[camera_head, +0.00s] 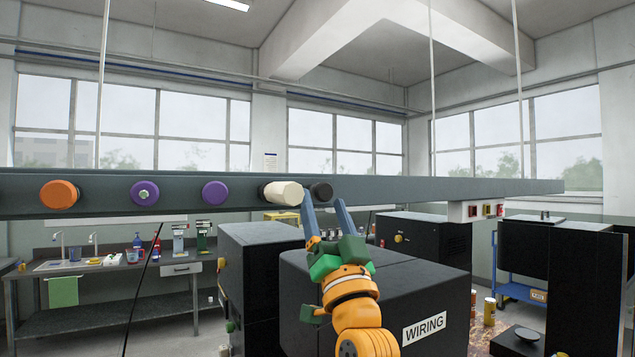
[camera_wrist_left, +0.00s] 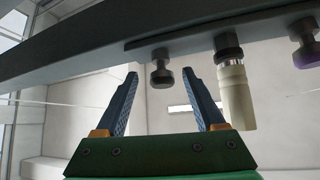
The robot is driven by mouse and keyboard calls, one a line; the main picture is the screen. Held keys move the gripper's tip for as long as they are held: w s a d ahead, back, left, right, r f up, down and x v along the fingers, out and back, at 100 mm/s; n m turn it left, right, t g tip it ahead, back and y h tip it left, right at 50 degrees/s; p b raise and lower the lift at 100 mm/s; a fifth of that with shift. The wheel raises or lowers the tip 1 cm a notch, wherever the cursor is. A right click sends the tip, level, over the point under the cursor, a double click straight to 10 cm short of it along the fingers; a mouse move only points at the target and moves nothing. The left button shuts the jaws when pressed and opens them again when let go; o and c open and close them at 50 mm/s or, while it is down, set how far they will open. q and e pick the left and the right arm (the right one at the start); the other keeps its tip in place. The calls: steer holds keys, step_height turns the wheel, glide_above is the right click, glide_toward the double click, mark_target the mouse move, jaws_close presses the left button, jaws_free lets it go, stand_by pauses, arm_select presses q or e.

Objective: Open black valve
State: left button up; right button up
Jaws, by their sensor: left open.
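The black valve (camera_head: 321,191) is a small dark round knob on the grey overhead beam. It also shows in the left wrist view (camera_wrist_left: 161,72) as a short stemmed knob below the beam. My left gripper (camera_head: 323,199) has blue fingers and a green body, and it is open and empty. In the head view its fingertips are just below and either side of the black valve. In the left wrist view the valve appears between the two tips (camera_wrist_left: 161,78). I cannot tell whether the fingers reach around it, and I see no contact. My right gripper is not in view.
A cream cylinder (camera_head: 284,193) sits on the beam (camera_head: 400,189) close left of the black valve. Two purple knobs (camera_head: 145,193) (camera_head: 214,192) and an orange knob (camera_head: 59,195) are further left. A black WIRING box (camera_head: 410,290) stands below. A red-button panel (camera_head: 475,211) hangs at right.

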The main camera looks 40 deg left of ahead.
mark_target(325, 186)
arm_select(q)
steer(key=r, duration=0.1)
steer(key=r+p, duration=0.1)
steer(key=r, duration=0.1)
steer(key=shift+d+r+p, duration=0.2)
steer(key=shift+r+p, duration=0.05)
steer(key=shift+p, duration=0.05)
steer(key=shift+w+a, duration=0.15)
steer(key=shift+a, duration=0.15)
steer(key=shift+w+a+f, duration=0.45)
steer(key=shift+a, duration=0.3)
steer(key=shift+w+a, duration=0.1)
steer(key=shift+a, duration=0.05)
steer(key=shift+c, duration=0.7)
steer(key=shift+s+d+r, duration=0.1)
steer(key=shift+s+d, duration=0.15)
steer(key=shift+d, duration=0.1)
jaws_close()
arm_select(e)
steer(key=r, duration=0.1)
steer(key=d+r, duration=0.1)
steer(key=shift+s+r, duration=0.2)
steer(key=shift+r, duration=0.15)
arm_select(q)
steer(key=shift+a, duration=0.1)
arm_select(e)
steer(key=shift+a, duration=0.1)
